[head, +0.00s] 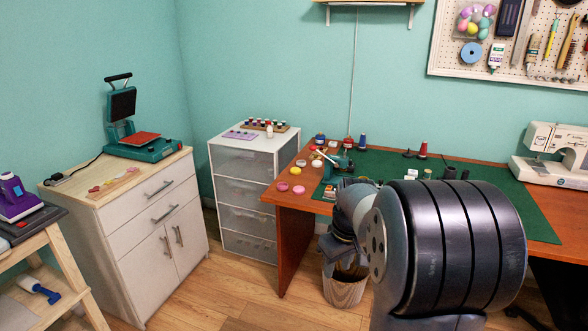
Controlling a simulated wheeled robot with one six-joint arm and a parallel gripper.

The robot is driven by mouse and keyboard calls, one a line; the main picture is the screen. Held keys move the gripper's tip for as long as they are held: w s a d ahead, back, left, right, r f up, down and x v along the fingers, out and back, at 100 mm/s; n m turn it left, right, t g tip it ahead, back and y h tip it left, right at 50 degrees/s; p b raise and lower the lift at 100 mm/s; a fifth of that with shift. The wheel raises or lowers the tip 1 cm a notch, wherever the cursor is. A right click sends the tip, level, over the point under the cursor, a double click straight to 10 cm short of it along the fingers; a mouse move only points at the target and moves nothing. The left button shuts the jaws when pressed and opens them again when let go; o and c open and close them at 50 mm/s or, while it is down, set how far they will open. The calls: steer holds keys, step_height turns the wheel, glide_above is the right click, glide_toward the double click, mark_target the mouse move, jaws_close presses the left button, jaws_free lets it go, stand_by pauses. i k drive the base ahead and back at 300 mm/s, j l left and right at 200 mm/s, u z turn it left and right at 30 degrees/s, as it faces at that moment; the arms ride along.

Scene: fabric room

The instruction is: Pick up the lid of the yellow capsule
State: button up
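Several small round pieces lie at the left end of the brown desk (284,212). Two are pink (282,187), close to the desk's left edge. A small pale, yellowish-white round piece (316,163) lies farther back, by other small pieces. My arm's large dark links fill the lower right and cover part of the desk. My gripper's fingers cannot be made out in the head view.
A white drawer unit (243,190) and a cabinet with a heat press (142,147) stand left. A bin (344,290) stands below; floor is open between.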

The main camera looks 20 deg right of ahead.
mark_target(295, 170)
steer(key=i+z, duration=0.15)
steer(key=i, duration=1.9)
steer(key=i+l, duration=0.25)
steer(key=i+z, duration=0.05)
steer(key=i, duration=0.05)
